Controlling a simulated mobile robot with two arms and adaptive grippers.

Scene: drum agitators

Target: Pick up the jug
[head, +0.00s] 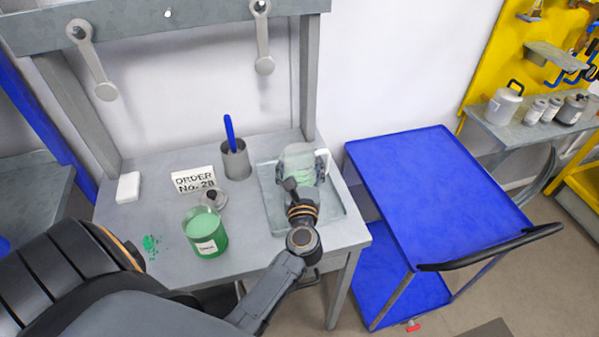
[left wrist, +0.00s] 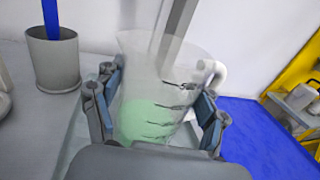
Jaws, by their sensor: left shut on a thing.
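The clear jug (head: 298,156) with pale green liquid and a white handle is at the back of the shallow grey tray (head: 277,222) on the right side of the grey bench. It fills the middle of the left wrist view (left wrist: 150,100) and looks upright. My left gripper (head: 305,176) reaches it from the front. In the left wrist view its fingers press on both sides of the jug, below the rim. I cannot tell whether the jug's base touches the tray. My right gripper is not in view.
A green labelled tin (head: 206,235), its lid (head: 213,199), an order card (head: 194,180) and a metal cup (head: 235,160) with a blue stick stand left of the tray. Green spill marks the bench. A blue cart (head: 430,190) with an empty top is at right.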

